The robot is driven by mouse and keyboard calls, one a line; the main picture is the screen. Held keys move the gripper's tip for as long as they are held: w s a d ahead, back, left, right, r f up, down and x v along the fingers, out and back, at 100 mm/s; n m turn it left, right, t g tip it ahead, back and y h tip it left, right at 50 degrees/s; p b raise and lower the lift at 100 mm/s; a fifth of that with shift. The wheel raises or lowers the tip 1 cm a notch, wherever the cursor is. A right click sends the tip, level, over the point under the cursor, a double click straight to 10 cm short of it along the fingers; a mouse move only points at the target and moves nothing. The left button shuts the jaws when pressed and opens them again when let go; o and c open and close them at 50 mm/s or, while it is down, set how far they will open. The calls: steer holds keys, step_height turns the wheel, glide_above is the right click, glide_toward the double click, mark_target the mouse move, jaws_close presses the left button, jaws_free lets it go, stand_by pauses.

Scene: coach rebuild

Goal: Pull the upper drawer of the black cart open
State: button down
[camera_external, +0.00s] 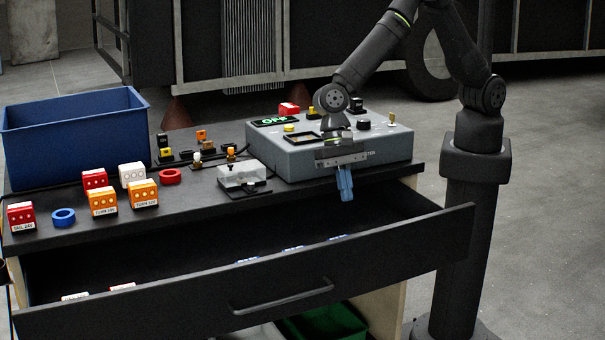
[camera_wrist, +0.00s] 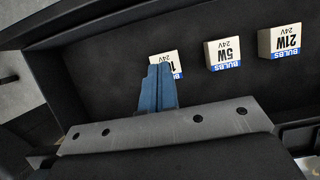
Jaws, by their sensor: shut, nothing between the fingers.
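The upper drawer (camera_external: 130,318) of the black cart (camera_external: 210,197) stands pulled out toward the camera, with its dark inside showing. Its bar handle (camera_external: 282,298) on the front panel is free, with nothing gripping it. My gripper (camera_external: 346,196) points down over the right part of the open drawer, in front of the grey box, apart from the handle. Its blue fingers are together with nothing between them. In the wrist view the shut fingers (camera_wrist: 157,90) hang over the drawer interior (camera_wrist: 110,65) and partly cover one bulb box (camera_wrist: 166,62).
More bulb boxes, marked 5W (camera_wrist: 223,53) and 21W (camera_wrist: 279,40), lie in the drawer. On the cart top are a blue bin (camera_external: 75,140), a grey control box (camera_external: 290,160), several coloured lamp blocks (camera_external: 103,202) and a clear-covered part (camera_external: 240,176). A green bin (camera_external: 325,323) shows below.

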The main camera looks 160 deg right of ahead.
mark_target(380, 261)
steer(key=x, duration=1.2)
steer(key=shift+s+d+f, duration=0.25)
steer(key=shift+s+f, duration=0.1)
steer(key=shift+f, duration=0.05)
steer(key=shift+w+a+r, duration=0.15)
steer(key=shift+w+a, duration=1.2)
steer(key=shift+w, duration=0.05)
steer(key=shift+w+a, duration=0.1)
steer(key=w+a, duration=0.6)
steer(key=shift+w+a, duration=0.1)
